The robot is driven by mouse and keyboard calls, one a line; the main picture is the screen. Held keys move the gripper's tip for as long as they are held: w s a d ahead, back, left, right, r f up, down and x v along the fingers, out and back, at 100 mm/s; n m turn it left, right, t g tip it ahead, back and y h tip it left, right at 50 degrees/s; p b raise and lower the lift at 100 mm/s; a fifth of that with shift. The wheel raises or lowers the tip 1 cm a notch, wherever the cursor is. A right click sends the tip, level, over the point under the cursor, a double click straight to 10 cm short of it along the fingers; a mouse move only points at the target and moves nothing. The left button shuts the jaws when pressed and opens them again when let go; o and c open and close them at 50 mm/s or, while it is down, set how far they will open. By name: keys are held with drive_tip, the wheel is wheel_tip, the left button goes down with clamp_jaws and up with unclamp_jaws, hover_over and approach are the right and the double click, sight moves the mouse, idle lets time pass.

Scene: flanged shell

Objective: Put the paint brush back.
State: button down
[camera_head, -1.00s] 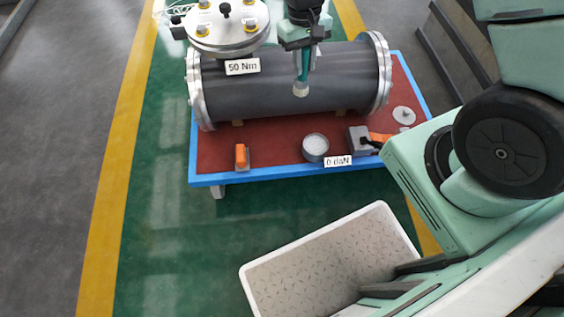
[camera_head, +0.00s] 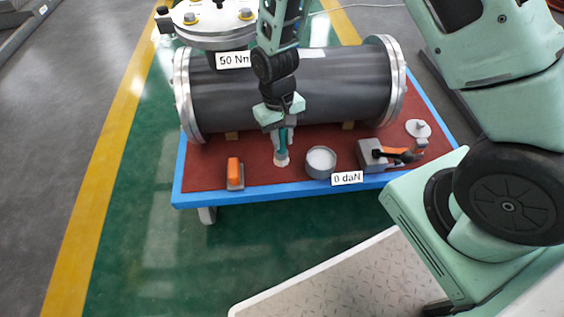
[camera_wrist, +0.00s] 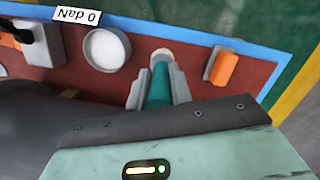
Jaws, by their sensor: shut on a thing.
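My gripper (camera_head: 283,138) is shut on the paint brush (camera_head: 281,158), which has a teal handle and a pale bristle end pointing down. The brush is in front of the dark shell, over the red table top, between the orange-topped block and the round grey pot. I cannot tell whether its bristles touch the table. In the wrist view the brush's teal handle (camera_wrist: 158,88) lies between the two grey fingers of my gripper (camera_wrist: 160,78), with the pale bristle end just beyond them.
The flanged dark shell (camera_head: 315,90) lies behind the brush. The grey pot (camera_head: 320,162) with white contents is to its right, the orange-topped block (camera_head: 235,172) to its left. A clamp tool (camera_head: 385,155) stands further right. The red table top (camera_head: 205,165) has a blue edge.

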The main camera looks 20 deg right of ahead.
wheel_tip(320, 180, down, 7)
drive_tip(key=b, duration=0.3)
drive_tip(key=shift+r, duration=0.1)
drive_tip(key=c, duration=1.3)
unclamp_jaws()
drive_tip(key=shift+o, duration=0.2)
wheel_tip(320, 180, up, 12)
drive_tip(key=w+p, duration=0.2)
drive_tip(key=p, duration=0.4)
wheel_tip(320, 180, up, 14)
drive_tip(key=n+t+y, duration=0.1)
drive_tip(key=n, duration=0.2)
hover_over(282, 154)
drive_tip(key=s+a, duration=0.7)
drive_tip(key=s, duration=0.1)
drive_tip(key=s+d+r+n, duration=0.1)
drive_tip(key=s+r+n, duration=0.2)
drive_tip(key=s, duration=0.8)
wheel_tip(282, 154, up, 3)
drive_tip(key=shift+f+n+t, duration=0.15)
drive_tip(key=shift+n+t, duration=0.15)
drive_tip(key=shift+t, duration=0.1)
